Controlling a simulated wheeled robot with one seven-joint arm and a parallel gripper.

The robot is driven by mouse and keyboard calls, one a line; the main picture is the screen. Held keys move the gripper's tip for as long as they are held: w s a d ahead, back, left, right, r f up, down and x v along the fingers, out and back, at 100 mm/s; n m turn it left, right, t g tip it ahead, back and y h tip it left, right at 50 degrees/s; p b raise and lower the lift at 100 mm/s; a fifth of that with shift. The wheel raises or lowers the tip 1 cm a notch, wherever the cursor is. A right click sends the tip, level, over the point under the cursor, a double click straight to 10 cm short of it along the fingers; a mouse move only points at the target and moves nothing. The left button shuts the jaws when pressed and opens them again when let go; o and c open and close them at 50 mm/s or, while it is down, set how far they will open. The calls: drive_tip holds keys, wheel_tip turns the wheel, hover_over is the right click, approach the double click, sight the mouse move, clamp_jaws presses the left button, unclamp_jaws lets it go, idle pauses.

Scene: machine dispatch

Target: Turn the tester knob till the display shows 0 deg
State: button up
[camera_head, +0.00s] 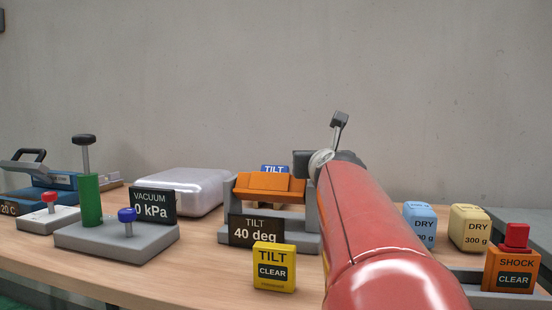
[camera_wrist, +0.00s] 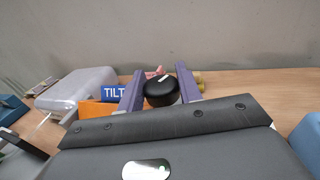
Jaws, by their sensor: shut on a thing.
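The tilt tester has a grey base (camera_head: 306,240), an orange tilting platform (camera_head: 268,187) and a dark display (camera_head: 255,231) reading "TILT 40 deg". The platform also shows in the wrist view (camera_wrist: 97,108). The black round knob (camera_wrist: 161,93), with a pale mark on top, is between the purple fingers of my gripper (camera_wrist: 160,74). The fingers are shut on it, one on each side. In the head view my red arm hides the knob and the fingertips.
A yellow "TILT CLEAR" block (camera_head: 273,267) stands in front of the tester. The vacuum station (camera_head: 118,240) and a silvery case (camera_head: 180,188) are left. Blue (camera_head: 419,223) and cream (camera_head: 469,228) "DRY 300 g" blocks and an orange "SHOCK CLEAR" block (camera_head: 511,271) are right.

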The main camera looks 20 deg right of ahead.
drive_tip(key=shift+m+g+h, duration=1.1)
drive_tip(key=shift+m+h, duration=0.3)
drive_tip(key=shift+h, duration=0.7)
drive_tip(key=shift+m+g+h, duration=1.7)
drive_tip(key=shift+m+h, duration=0.1)
drive_tip(key=shift+h, duration=0.2)
drive_tip(key=shift+m+g+h, duration=0.3)
drive_tip(key=shift+g, duration=0.1)
drive_tip(key=o, duration=0.9)
drive_tip(key=shift+o, duration=0.2)
drive_tip(key=v, duration=0.8)
drive_tip(key=shift+w, duration=0.1)
